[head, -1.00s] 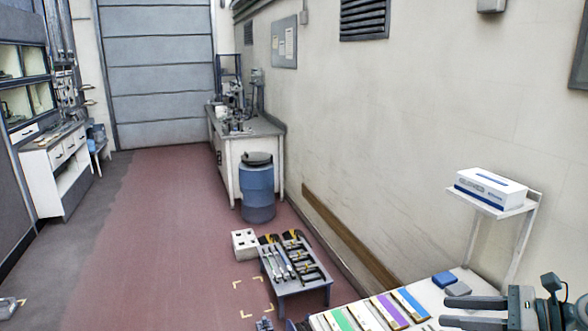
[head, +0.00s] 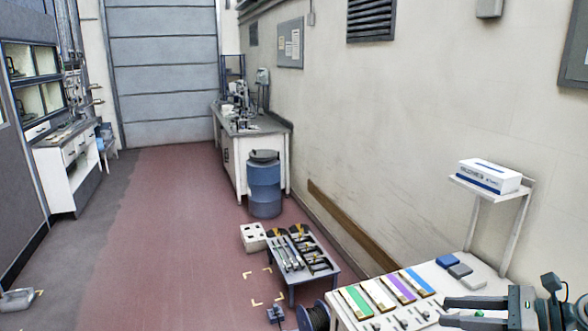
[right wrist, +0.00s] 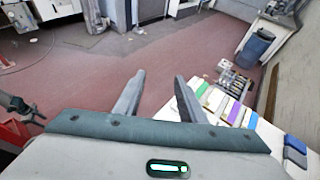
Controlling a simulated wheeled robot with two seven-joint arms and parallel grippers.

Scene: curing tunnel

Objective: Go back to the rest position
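My right gripper (head: 446,311) is at the lower right of the head view, above the white table (head: 336,311). Its two fingers point left and stand apart with nothing between them. In the right wrist view the fingers (right wrist: 160,77) are also spread, with red floor behind the gap. My left gripper shows in neither view.
The white table holds coloured strips and blue and grey blocks (head: 459,270). A shelf with a glove box (head: 489,177) stands behind it. Beyond are a low tool table (head: 291,274), a cable spool (head: 315,317) and a blue barrel (head: 264,190). The red floor (head: 170,230) is open.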

